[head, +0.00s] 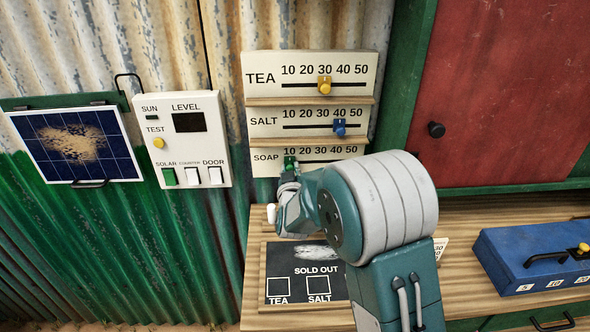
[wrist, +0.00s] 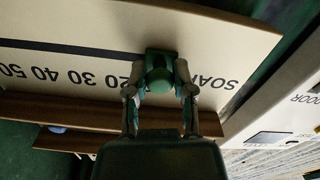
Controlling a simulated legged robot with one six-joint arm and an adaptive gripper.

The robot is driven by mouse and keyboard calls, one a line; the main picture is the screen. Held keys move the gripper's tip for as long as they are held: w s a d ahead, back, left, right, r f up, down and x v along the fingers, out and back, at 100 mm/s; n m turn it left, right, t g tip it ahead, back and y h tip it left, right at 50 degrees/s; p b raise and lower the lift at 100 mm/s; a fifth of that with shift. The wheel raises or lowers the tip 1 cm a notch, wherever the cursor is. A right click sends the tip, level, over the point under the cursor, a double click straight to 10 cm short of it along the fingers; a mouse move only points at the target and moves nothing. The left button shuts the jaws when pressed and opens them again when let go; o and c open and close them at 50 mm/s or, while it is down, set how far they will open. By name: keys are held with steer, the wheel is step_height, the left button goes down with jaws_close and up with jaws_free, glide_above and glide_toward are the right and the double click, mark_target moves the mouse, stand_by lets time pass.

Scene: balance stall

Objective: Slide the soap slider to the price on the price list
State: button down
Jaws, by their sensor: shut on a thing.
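The soap board (head: 262,170) is the lowest of three price boards on the wall, marked 10 to 50. Its green soap slider (head: 290,162) is at the left end of the scale, by the 10. My gripper (wrist: 159,88) is shut on the knob. A white card with figures (head: 440,248) shows partly behind my arm; I cannot tell if it is the price list.
The tea slider (head: 324,86) is at 30 and the salt slider (head: 340,127) near 40. A control box (head: 186,140) hangs to the left. A SOLD OUT chalkboard (head: 285,265) and a blue cash box (head: 530,255) are on the counter. Wooden ledges run between the boards.

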steer(key=c, duration=0.6)
jaws_free()
steer(key=shift+a, duration=0.2)
steer(key=shift+c, duration=0.2)
steer(key=shift+o, duration=1)
steer(key=shift+a, duration=0.2)
steer(key=shift+w+a, duration=0.1)
steer(key=shift+a, duration=0.05)
steer(key=shift+d, duration=0.2)
steer(key=shift+s+d, duration=0.1)
steer(key=shift+s, duration=0.25)
steer(key=s, duration=1.1)
steer(key=shift+s+a+f, duration=0.15)
steer(key=shift+a, duration=0.15)
